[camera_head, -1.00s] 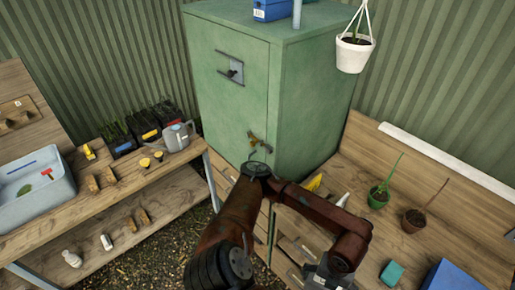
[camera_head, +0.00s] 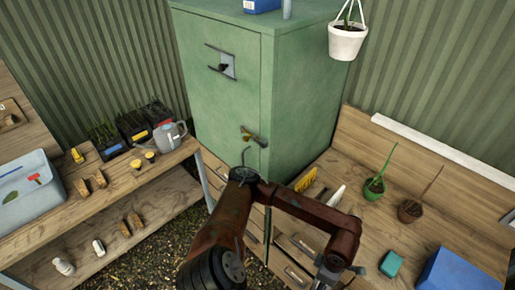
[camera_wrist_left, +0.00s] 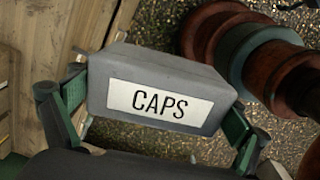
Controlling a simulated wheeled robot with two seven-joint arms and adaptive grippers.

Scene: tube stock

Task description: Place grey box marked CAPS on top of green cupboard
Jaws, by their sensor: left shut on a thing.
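The grey box marked CAPS (camera_wrist_left: 189,78) fills the middle of the left wrist view, its white label facing the camera. My left gripper (camera_wrist_left: 158,100) is shut on it, with a green-padded finger on each side. In the head view my left gripper (camera_head: 332,272) is at the bottom edge, low in front of the right bench; the box is mostly or wholly out of that view. The green cupboard (camera_head: 225,105) stands at the back centre, with its top (camera_head: 300,14) partly cut off by the upper edge. My right gripper is not in view.
A blue box (camera_head: 262,5) and a grey post (camera_head: 287,9) are on the cupboard top. A white hanging pot (camera_head: 347,42) is beside its right edge. The right bench holds potted plants (camera_head: 374,188) and a blue box (camera_head: 462,270). A watering can (camera_head: 168,138) stands on the left bench.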

